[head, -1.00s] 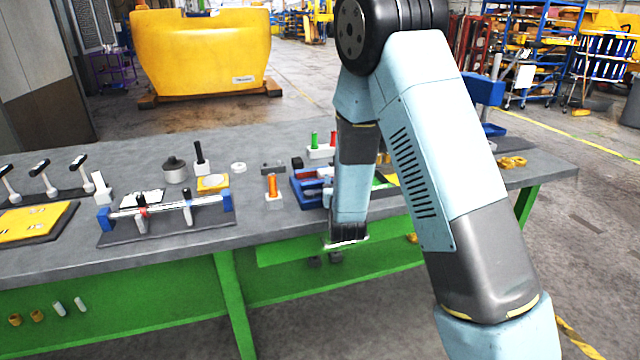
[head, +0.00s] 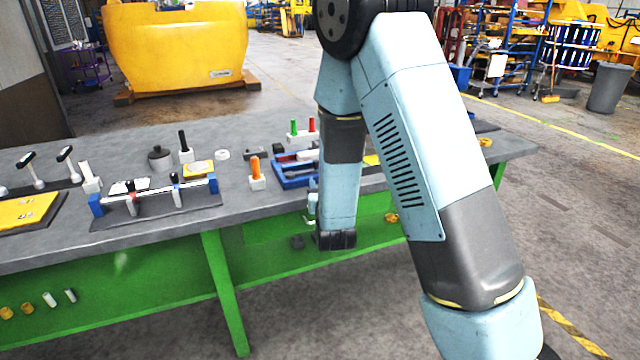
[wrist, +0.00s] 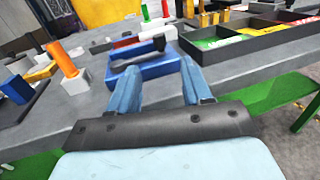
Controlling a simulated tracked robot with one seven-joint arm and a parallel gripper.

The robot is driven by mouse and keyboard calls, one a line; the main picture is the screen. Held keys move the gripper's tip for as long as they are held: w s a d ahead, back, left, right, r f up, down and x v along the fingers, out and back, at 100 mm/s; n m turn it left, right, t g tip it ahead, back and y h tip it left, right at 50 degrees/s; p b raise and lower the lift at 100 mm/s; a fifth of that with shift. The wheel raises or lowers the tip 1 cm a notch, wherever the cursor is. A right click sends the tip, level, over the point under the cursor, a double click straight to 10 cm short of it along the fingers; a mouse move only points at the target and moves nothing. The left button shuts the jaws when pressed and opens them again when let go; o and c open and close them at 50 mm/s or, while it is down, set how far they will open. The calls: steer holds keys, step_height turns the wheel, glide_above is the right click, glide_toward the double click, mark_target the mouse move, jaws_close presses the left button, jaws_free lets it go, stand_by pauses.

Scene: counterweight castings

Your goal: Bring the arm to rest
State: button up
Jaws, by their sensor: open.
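My arm reaches down in front of the workbench (head: 235,192), with its last link hanging at the bench's front edge in the head view. My gripper (wrist: 158,68) shows in the wrist view with its two blue fingers apart and nothing between them. Beyond the fingertips a blue tray (wrist: 150,72) with dark and white tools lies on the bench top; it also shows in the head view (head: 292,182), partly hidden behind my arm. In the head view the fingers are mostly hidden by the arm link.
An orange-handled tool in a white block (head: 257,180) stands left of the tray. A rail fixture (head: 150,205) and a yellow plate (head: 30,210) are farther left. A large yellow casting (head: 175,48) stands behind the bench.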

steer(key=shift+s+a, duration=0.1)
steer(key=shift+s, duration=0.05)
steer(key=d+r+m+h, duration=0.5)
steer(key=d+r+h, duration=0.1)
steer(key=d+r, duration=0.15)
steer(key=s+d+r+m+g+h, duration=0.4)
steer(key=s+d+m+g, duration=0.3)
steer(key=d, duration=0.3)
steer(key=s+d+r+m+g+h, duration=0.4)
steer(key=s+d+m, duration=0.3)
steer(key=d+m, duration=0.2)
steer(key=s+m+g+y, duration=0.5)
steer(key=s+m, duration=0.4)
steer(key=s, duration=0.4)
steer(key=s+a+r+m+t+y, duration=0.3)
steer(key=s+a+r+m+y, duration=0.2)
steer(key=a+y, duration=0.3)
steer(key=shift+s+a+r+m+t, duration=0.3)
steer(key=shift+s+a+m, duration=0.45)
steer(key=shift+m, duration=0.15)
